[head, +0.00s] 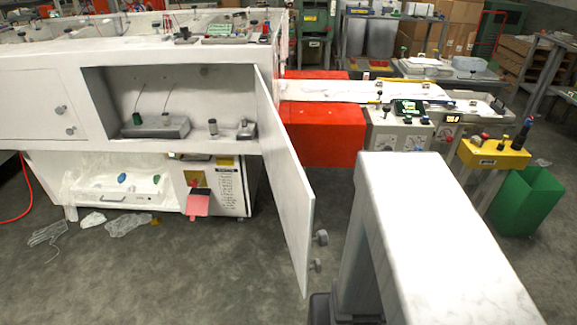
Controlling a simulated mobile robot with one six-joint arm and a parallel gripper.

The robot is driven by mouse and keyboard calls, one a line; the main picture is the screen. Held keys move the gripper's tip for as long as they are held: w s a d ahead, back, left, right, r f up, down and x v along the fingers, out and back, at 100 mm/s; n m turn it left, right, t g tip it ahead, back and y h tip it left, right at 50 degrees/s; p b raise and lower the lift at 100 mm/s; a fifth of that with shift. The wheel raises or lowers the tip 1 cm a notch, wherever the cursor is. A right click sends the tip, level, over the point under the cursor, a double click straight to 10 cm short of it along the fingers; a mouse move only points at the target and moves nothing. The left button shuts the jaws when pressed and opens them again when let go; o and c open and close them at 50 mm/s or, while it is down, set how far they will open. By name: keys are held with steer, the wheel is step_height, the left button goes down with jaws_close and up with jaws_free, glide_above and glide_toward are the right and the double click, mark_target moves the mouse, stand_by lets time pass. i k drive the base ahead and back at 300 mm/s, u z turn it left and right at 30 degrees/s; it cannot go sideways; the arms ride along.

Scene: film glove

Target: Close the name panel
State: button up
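A white panel (284,170) stands swung open on the white machine (200,50). Its upper left edge meets the right side of an open compartment (170,95), and it juts out toward me. Inside the compartment are a grey block with a switch (155,127) and small fittings. A second white panel (35,105) to the left is shut, with two knobs on it. I see no lettering on either panel. I cannot make out my gripper's fingers.
Crumpled clear plastic (128,224) and a pale glove (47,234) lie on the floor at left. A red box (320,134) stands behind the open panel. A green bin (528,200) is at right. The floor in front of the machine is mostly clear.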

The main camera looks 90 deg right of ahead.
mark_target(295, 200)
steer(key=k, duration=2.1)
steer(key=u, duration=2)
steer(key=k, duration=0.1)
steer(key=z, duration=3.45)
steer(key=i, duration=0.95)
